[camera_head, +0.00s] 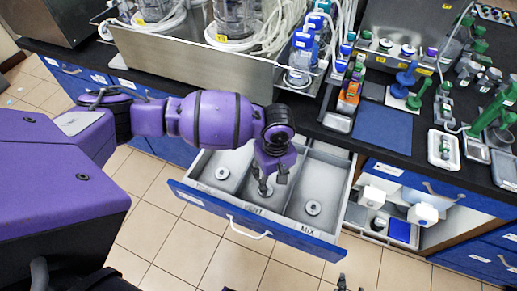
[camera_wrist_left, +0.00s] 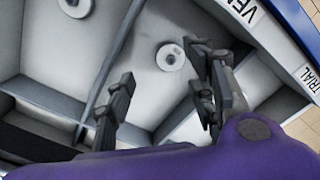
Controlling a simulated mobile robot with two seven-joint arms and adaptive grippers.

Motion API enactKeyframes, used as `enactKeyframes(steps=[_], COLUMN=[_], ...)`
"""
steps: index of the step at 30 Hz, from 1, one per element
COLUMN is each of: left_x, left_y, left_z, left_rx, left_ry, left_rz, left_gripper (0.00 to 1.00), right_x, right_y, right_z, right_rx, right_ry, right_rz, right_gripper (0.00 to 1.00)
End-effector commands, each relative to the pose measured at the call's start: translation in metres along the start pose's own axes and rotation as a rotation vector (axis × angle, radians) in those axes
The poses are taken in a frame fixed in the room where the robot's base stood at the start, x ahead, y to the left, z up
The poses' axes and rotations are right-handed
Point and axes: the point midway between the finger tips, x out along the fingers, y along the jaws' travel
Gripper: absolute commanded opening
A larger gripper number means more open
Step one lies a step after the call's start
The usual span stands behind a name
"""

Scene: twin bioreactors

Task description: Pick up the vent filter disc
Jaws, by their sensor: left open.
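The vent filter disc (camera_wrist_left: 171,57) is a small pale round disc with a raised hub. It lies flat on the floor of the drawer compartment whose label starts "VEN" in the left wrist view. My left gripper (camera_wrist_left: 160,92) is open and empty, its fingers apart, with the disc beyond the gap between them and not touched. In the head view my left gripper (camera_head: 270,178) reaches down into the middle compartment and largely hides the disc there. A dark tip at the bottom edge of the head view may be my right gripper (camera_head: 342,282); its jaws are unclear.
The open blue drawer (camera_head: 262,228) has grey dividers. Similar discs lie in its left compartment (camera_head: 222,173) and its MIX compartment (camera_head: 313,207). The dark bench (camera_head: 330,135) above carries a steel-fronted unit, bottles and racks. A lower shelf with white-topped containers (camera_head: 423,213) is at right.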

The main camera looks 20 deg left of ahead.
Motion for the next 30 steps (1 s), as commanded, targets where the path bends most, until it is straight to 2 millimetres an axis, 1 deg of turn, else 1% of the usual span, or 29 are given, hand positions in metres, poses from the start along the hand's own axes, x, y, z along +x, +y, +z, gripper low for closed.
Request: enactKeyframes(steps=[1,5,11,15,23,26,30], left_x=[0.007,0.022,0.050,0.066,0.068,0.068,0.068], left_y=[0.001,-0.001,-0.009,-0.008,-0.007,-0.007,-0.007], left_z=[0.000,-0.001,-0.008,-0.007,-0.007,-0.007,-0.007], left_rx=[0.000,0.001,0.000,0.001,0.000,0.000,0.000], left_ry=[-0.001,0.000,0.002,0.001,0.001,0.001,0.001], left_rz=[-0.001,-0.001,-0.003,0.000,0.003,0.002,0.002], left_gripper=[0.50,0.50,0.50,0.50,0.50,0.39,0.21], right_x=[0.000,0.001,0.000,-0.001,-0.001,-0.002,-0.001], right_y=[-0.001,-0.003,-0.003,-0.001,0.002,0.004,0.005], right_z=[0.003,0.006,0.010,0.014,0.013,0.013,0.013], right_rx=[0.002,0.007,0.012,0.011,0.003,-0.002,-0.006], right_ry=[-0.005,-0.008,-0.014,-0.019,-0.016,-0.016,-0.015], right_rz=[-0.001,-0.001,0.001,0.005,0.007,0.007,0.007], right_gripper=[0.40,0.40,0.40,0.40,0.40,0.40,0.40])
